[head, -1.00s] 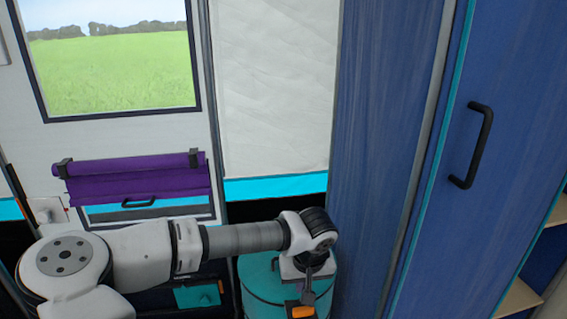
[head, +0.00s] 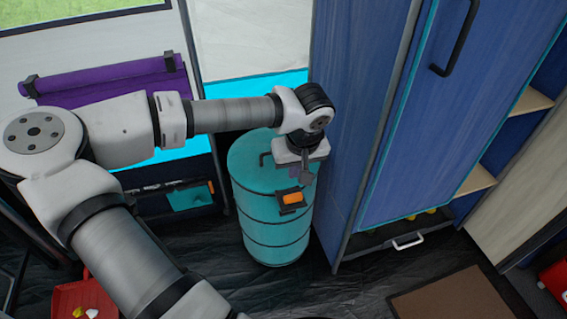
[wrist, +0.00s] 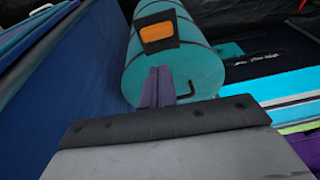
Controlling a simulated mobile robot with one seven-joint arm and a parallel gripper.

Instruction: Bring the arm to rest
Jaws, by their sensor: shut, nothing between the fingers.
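My arm reaches across the head view from the left, bent at the elbow, with its wrist above a teal barrel. My gripper (head: 306,172) points down in front of the barrel's upper part. In the wrist view my gripper (wrist: 158,88) shows as two purple-grey fingers pressed together, shut and empty.
A tall blue cabinet (head: 440,130) with a black handle stands close on the right of my gripper. A purple roll (head: 110,80) hangs on the wall behind my arm. A red tray (head: 85,300) lies at the lower left. A brown mat (head: 455,296) lies on the floor at right.

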